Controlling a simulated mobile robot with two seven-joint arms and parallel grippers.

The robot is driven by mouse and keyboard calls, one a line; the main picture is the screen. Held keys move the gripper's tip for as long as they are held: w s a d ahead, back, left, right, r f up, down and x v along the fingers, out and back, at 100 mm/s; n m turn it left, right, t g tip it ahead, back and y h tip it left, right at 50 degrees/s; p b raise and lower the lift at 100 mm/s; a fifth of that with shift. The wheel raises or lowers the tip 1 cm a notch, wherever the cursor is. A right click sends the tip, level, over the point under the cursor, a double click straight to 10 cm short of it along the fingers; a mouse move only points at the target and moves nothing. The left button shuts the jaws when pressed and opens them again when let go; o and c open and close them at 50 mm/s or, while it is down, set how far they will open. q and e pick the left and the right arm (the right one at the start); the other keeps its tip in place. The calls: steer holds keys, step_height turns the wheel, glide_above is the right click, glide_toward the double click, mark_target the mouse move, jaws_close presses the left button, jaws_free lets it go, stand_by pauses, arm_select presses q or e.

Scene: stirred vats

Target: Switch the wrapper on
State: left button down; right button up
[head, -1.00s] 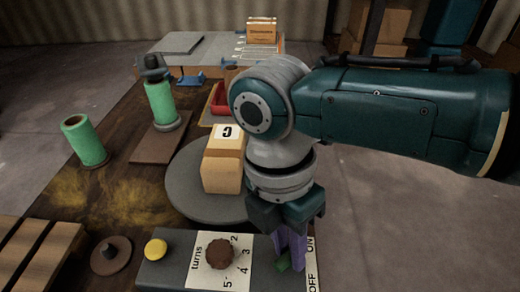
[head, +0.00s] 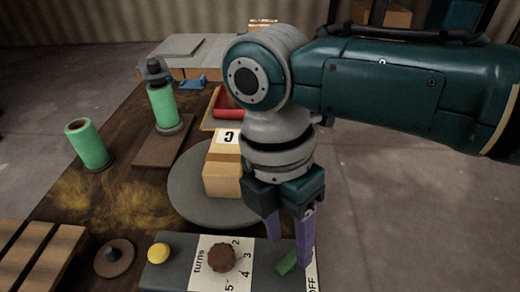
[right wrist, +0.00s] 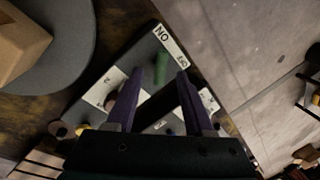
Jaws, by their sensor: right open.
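The wrapper's grey control panel (head: 172,272) is at the bottom of the head view. Its green switch (head: 287,263) is at the right end, beside a white ON/OFF strip (head: 313,284); ON is hidden behind a finger. In the right wrist view the switch (right wrist: 161,68) shows between the fingers, near the ON label (right wrist: 163,34). I cannot tell which way it is set. My right gripper (head: 289,248) points down over the switch, open and empty, its purple fingers apart. Whether a finger touches the switch is unclear. My left gripper is not in view.
A brown turns knob (head: 221,257) and a yellow button (head: 158,253) are on the panel. A carton (head: 223,172) stands on the round grey turntable (head: 190,207). Green rolls (head: 88,145) stand at the left. Open floor lies right of the table.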

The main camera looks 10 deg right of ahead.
mark_target(277, 256)
step_height(277, 256, up, 6)
steer(key=w, duration=0.1)
steer(key=shift+a+r+p, duration=0.2)
steer(key=shift+a+p, duration=0.1)
steer(key=shift+p, duration=0.1)
